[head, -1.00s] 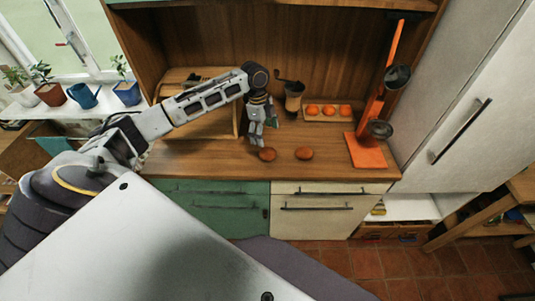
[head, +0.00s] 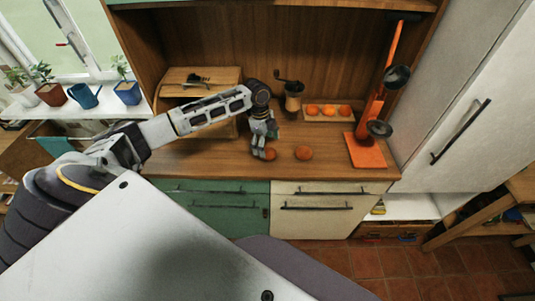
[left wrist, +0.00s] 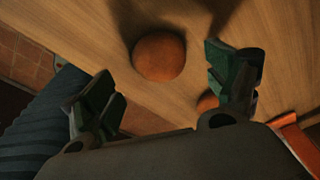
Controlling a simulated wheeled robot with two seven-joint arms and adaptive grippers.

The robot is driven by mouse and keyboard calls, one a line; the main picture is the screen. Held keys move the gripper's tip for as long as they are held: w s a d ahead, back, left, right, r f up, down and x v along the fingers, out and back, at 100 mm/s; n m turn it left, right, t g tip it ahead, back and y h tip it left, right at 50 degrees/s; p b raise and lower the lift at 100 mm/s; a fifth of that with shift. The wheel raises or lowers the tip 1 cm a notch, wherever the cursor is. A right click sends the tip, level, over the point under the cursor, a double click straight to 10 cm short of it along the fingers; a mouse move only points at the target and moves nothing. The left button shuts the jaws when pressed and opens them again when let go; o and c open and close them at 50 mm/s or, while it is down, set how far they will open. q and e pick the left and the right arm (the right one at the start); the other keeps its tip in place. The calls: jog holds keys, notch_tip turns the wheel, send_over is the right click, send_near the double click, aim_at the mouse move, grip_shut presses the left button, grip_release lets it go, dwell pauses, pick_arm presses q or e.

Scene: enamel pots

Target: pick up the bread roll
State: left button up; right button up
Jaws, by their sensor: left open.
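Two round brown bread rolls lie on the wooden counter. The left roll (head: 271,154) is partly covered by my left gripper (head: 262,148); the right roll (head: 303,153) is in full view just beside it. In the left wrist view my left gripper (left wrist: 160,78) is open, with green-padded fingers spread wide. One roll (left wrist: 159,54) shows whole, beyond the gap between the fingers, with nothing held. The other roll (left wrist: 207,102) is mostly hidden behind the right-hand finger. I cannot tell whether a finger touches a roll. My right gripper is out of view.
An orange stand (head: 368,152) with dark pans stands at the counter's right end. Behind are a tray of orange round things (head: 328,112), a grinder (head: 293,95) and a wooden box (head: 200,78). The counter front edge is close to the rolls.

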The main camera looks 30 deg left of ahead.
aim_at(267, 150)
pick_arm(q)
jog(key=shift+d+f+p, duration=0.15)
jog(key=shift+f+p, duration=0.15)
jog(key=shift+f, duration=1.8)
jog(key=c, duration=1.1)
jog(key=shift+r+b, duration=0.45)
jog(key=shift+r, duration=4.6)
jog(key=shift+n, duration=0.4)
